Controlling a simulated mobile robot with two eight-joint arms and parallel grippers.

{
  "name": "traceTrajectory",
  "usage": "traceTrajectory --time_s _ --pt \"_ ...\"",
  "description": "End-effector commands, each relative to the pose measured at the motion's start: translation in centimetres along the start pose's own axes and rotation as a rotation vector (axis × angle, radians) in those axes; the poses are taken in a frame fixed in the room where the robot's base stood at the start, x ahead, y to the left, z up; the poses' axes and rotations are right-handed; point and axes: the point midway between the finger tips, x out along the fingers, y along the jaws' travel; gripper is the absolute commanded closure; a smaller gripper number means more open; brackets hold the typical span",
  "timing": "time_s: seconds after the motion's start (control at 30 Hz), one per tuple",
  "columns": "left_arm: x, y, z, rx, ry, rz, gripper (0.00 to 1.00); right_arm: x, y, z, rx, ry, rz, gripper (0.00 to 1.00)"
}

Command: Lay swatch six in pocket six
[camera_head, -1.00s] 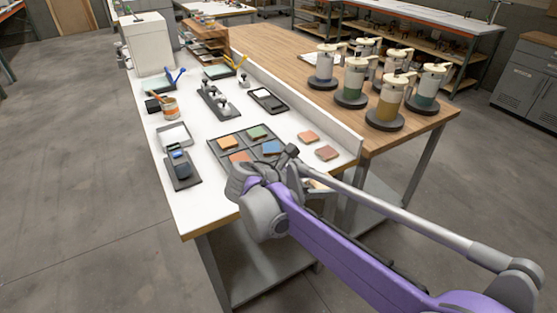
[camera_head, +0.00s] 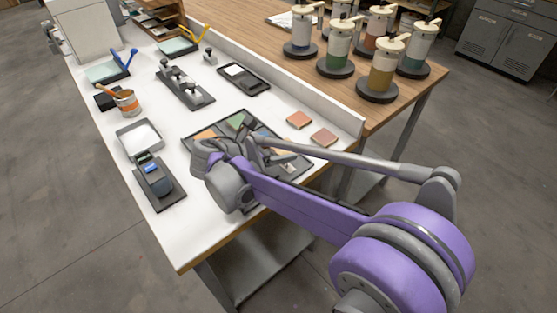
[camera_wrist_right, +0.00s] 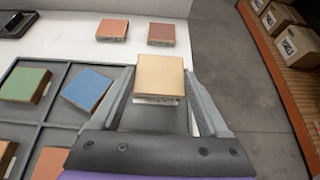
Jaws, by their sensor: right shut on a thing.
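A tan swatch (camera_wrist_right: 160,76) with a pale label on its near edge is between the fingers of my right gripper (camera_wrist_right: 160,92), which is shut on it. The swatch is over the right part of the dark pocketed tray (camera_wrist_right: 62,80); its height above the tray is hard to judge. A green swatch (camera_wrist_right: 25,84) and a blue swatch (camera_wrist_right: 86,89) lie in tray pockets, with orange and red ones nearer. In the head view my right gripper (camera_head: 262,146) and arm hide part of the tray (camera_head: 190,136). No swatch number is readable. My left gripper is not in view.
An orange swatch (camera_head: 299,119) and a reddish-brown swatch (camera_head: 323,137) lie on the white table beyond the tray. A raised white ledge (camera_head: 315,110) runs behind them. A scanner-like device (camera_head: 153,177) and a white-filled dish (camera_head: 139,137) stand left of the tray.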

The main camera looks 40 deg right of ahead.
Motion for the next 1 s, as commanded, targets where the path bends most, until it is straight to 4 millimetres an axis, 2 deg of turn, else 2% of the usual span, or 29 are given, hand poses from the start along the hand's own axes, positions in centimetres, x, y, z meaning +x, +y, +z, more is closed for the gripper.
traceTrajectory --time_s 0.37,0.73,0.77,0.87,1.0 --pt "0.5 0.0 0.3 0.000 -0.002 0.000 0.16 2.1 0.0 -3.9 0.000 0.000 0.000 0.75" --pt "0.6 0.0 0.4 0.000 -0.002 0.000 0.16 2.4 0.0 -4.3 0.000 0.000 0.000 0.75" --pt "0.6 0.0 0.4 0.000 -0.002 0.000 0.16 2.4 0.0 -4.3 0.000 0.000 0.000 0.18" --pt "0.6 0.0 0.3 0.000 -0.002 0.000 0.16 2.3 0.0 -4.3 0.000 0.000 0.000 0.00" --pt "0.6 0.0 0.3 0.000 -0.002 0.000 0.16 2.3 0.0 -4.3 0.000 0.000 0.000 0.00"
